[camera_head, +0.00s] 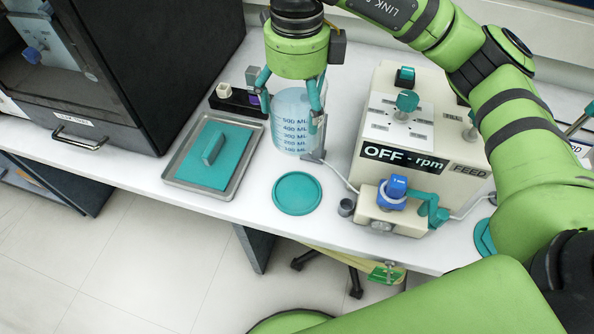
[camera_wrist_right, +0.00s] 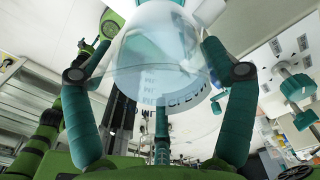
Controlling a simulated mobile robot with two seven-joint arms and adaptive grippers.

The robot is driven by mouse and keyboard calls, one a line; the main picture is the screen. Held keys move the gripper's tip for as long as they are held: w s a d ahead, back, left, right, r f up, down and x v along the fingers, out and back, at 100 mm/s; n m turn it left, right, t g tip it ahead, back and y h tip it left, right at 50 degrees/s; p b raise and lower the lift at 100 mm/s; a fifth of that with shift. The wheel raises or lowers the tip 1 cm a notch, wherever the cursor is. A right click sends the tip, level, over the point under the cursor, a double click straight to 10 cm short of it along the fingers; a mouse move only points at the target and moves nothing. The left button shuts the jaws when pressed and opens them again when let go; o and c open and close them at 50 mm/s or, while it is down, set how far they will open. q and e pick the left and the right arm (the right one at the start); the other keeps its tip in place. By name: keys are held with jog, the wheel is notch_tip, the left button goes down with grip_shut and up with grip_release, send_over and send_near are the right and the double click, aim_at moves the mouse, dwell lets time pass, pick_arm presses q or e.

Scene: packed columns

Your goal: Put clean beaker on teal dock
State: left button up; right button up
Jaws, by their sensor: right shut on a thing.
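My right gripper (camera_head: 292,106) comes down from above and is shut on a clear, bluish beaker (camera_head: 291,131) with dark volume marks. The beaker is upright, behind the round teal disc (camera_head: 297,193) that lies flat and bare on the white counter. I cannot tell whether the beaker's base touches the counter. In the right wrist view the beaker (camera_wrist_right: 160,55) sits between the gripper's fingers (camera_wrist_right: 160,85), with dark lettering on its wall. My left gripper is not in view.
A metal tray (camera_head: 172,179) holding a teal plate with a handle is to the left. A cream machine (camera_head: 366,160) reading "OFF - rpm" stands close on the right. A dark cabinet (camera_head: 150,60) is far left.

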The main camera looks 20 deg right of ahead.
notch_tip(320, 180, down, 19)
jog(key=p, duration=0.4)
jog(key=shift+f, duration=0.4)
jog(key=shift+f, duration=0.15)
jog(key=o, duration=1.5)
